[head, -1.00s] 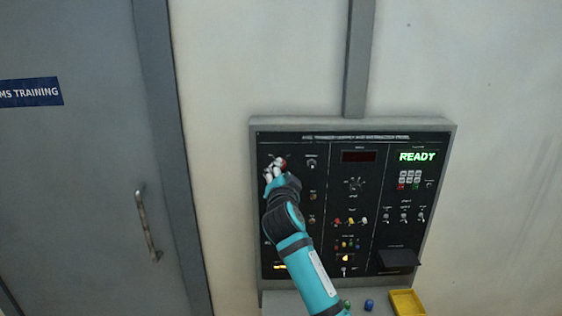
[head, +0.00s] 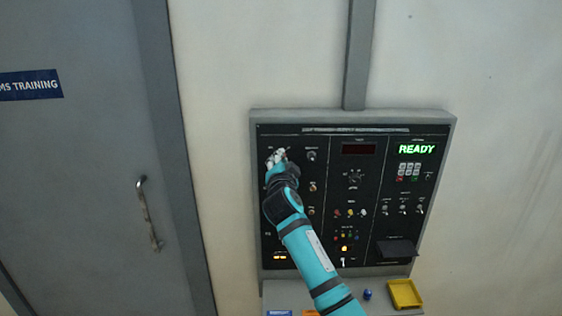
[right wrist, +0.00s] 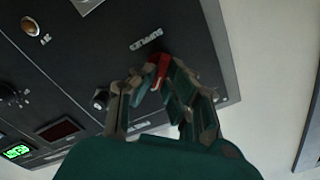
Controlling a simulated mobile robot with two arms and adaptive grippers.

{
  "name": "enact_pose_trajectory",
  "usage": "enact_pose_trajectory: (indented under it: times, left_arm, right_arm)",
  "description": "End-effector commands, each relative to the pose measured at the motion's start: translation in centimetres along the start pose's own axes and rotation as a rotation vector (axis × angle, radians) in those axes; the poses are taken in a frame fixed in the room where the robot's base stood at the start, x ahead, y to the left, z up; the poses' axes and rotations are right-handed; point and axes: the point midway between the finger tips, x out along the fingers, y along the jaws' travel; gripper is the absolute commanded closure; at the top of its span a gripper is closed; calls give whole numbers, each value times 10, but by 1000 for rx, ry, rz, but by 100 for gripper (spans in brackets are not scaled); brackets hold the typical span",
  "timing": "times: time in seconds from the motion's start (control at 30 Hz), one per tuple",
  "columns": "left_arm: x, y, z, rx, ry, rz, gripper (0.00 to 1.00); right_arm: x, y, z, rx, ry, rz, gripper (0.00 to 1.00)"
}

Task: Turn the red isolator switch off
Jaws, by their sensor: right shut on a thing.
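The red isolator switch (right wrist: 159,66) shows in the right wrist view as a red handle on the dark panel, beside the word "SUPPLIES". My right gripper (right wrist: 150,85) is shut on the red handle, with its fingers on both sides of it. In the head view my right gripper (head: 277,157) is at the upper left of the control panel (head: 330,262) and hides most of the switch. The handle's exact angle is hard to tell. My left gripper is not in view.
The panel carries a green READY display (head: 417,149), a keypad (head: 409,170), a dark display (head: 359,149) and several knobs and toggles. A black ledge (head: 397,248) juts out at lower right. A yellow tray (head: 405,294) and a blue cap (head: 367,294) sit on the shelf below.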

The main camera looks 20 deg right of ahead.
Motion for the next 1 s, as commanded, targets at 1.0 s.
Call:
enact_pose_trajectory:
  times: [1.0]
  left_arm:
    - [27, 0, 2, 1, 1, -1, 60]
  right_arm:
    - [0, 0, 2, -555, -2, 1, 100]
